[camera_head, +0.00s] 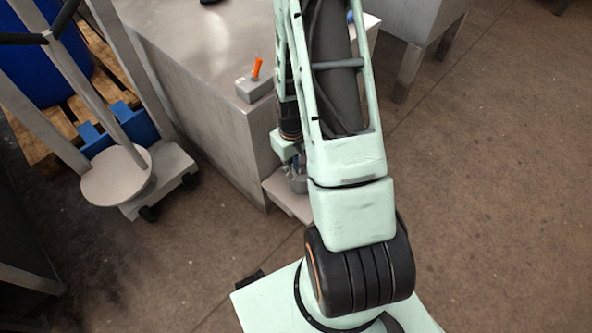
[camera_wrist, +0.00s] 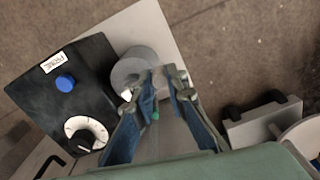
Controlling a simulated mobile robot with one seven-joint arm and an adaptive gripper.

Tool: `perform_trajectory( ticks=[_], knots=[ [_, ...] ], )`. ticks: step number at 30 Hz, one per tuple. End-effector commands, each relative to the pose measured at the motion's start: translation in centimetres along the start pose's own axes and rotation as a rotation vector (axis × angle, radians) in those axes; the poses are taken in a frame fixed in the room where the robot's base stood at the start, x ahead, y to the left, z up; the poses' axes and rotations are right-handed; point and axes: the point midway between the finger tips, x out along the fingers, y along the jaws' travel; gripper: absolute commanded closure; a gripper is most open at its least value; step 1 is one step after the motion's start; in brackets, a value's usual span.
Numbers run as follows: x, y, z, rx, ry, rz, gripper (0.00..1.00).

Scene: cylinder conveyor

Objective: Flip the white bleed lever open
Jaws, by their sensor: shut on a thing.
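In the wrist view a round grey cylinder (camera_wrist: 140,66) stands on a pale plate beside a black box. A small white piece (camera_wrist: 127,95), which looks like part of the white bleed lever, shows at its near edge. My gripper (camera_wrist: 164,77) has its blue-grey fingers drawn together at the cylinder's right near side. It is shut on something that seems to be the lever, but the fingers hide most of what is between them. In the head view my arm hides the lever, and the gripper is mostly covered beside the metal cabinet.
The black box (camera_wrist: 75,95) carries a blue button (camera_wrist: 65,83) and a dial (camera_wrist: 85,135). In the head view a metal cabinet (camera_head: 205,110) has an orange-handled switch (camera_head: 256,78) on top. A wheeled cart (camera_head: 130,175) stands left.

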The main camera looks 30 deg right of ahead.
Motion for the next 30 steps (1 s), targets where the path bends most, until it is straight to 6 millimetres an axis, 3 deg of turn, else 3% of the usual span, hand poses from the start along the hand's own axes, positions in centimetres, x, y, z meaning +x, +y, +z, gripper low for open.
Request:
perform_trajectory(
  ticks=[12,28,29,30],
  knots=[
    [0.0,-0.3,-1.1,0.201,0.001,0.0,1.0],
    [0.0,-0.3,-1.2,0.23,0.001,0.0,1.0],
    [0.0,-0.3,-1.2,0.23,0.002,0.0,0.86],
    [0.0,-0.3,-1.2,0.23,0.002,0.0,0.81]
  ],
)
